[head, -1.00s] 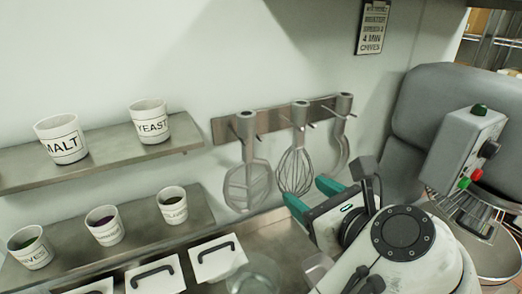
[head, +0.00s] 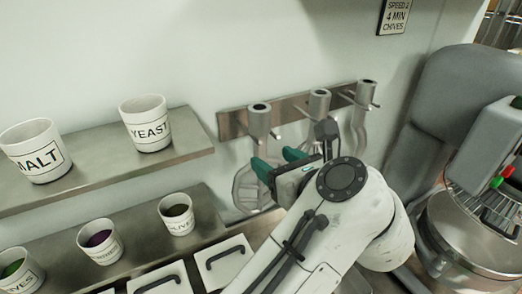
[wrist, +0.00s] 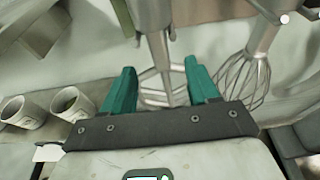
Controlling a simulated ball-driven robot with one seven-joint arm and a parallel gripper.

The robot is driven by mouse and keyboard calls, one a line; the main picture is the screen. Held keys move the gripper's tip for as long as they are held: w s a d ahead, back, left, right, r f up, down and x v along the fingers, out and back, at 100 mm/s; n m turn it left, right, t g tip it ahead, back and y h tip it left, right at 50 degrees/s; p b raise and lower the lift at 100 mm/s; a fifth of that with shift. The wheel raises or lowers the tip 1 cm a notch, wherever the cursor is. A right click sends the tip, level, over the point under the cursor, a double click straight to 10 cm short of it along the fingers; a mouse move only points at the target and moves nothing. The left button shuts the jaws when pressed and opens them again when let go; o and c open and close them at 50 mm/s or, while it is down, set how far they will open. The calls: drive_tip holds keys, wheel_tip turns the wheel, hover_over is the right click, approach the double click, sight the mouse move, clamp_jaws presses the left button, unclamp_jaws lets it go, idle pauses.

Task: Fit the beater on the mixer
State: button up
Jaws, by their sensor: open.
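The flat beater (head: 248,192) hangs at the left end of the wall rack, its stem upright and its paddle down. My gripper (head: 275,162) is open in front of it and hides part of the paddle. In the wrist view, the beater's stem (wrist: 158,52) and paddle show between and beyond the two green fingers (wrist: 160,92). I cannot tell whether they touch it. The grey mixer (head: 487,150) stands at the right, partly cut off by the picture edge, with a metal bowl (head: 470,238) under its head.
The whisk (head: 319,104) hangs just right of the beater, with a hook-like tool (head: 362,108) beyond it. Labelled cups such as YEAST (head: 146,124) stand on two shelves at the left. Lidded bins (head: 222,262) lie below. A wall sign (head: 396,15) names speed 2 and chives.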

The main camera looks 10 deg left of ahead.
sight(263, 151)
drive_tip(key=shift+b+x, duration=0.6)
drive_tip(key=shift+x, duration=2.75)
clamp_jaws()
drive_tip(key=c, duration=0.7)
unclamp_jaws()
clamp_jaws()
